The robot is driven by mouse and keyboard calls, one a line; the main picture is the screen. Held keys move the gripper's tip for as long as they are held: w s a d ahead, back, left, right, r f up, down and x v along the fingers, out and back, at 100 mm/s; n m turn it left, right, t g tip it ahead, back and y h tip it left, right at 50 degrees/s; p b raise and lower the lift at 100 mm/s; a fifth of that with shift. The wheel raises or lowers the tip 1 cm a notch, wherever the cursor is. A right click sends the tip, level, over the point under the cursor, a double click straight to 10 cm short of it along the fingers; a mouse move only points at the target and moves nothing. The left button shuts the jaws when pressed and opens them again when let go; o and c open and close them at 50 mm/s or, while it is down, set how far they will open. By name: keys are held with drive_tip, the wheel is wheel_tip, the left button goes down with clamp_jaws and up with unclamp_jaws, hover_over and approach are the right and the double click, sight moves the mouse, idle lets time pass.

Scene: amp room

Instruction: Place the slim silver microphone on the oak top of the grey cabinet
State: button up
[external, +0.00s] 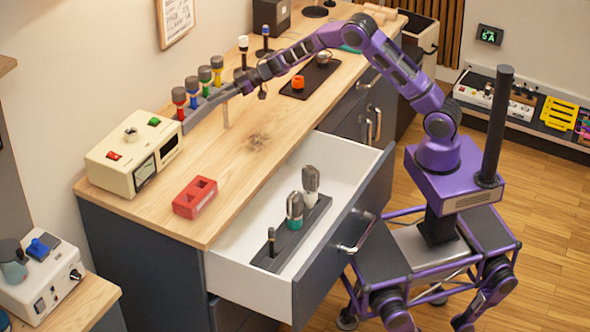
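The grey cabinet (140,262) has an oak top (255,140) and an open white drawer (237,225). In the drawer, a dark rack (318,212) holds a short slim dark piece (271,241), a thicker grey and green microphone (295,212) and a pale microphone with a dark grey head (311,184). I cannot tell surely which thing is the slim silver microphone. My gripper (243,86) is above the oak top, at the right end of a row of microphones.
Several colour-banded microphones (205,80) stand along the wall. A cream meter box (134,153) and a red block (195,197) are at the near left. A black mat (318,72) with an orange item (298,83) lies behind. The middle of the oak top is clear.

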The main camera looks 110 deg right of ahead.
drive_tip(key=o, duration=0.3)
drive_tip(key=v, duration=1.2)
drive_tip(key=shift+r+p, duration=0.2)
drive_tip(key=shift+p, duration=0.15)
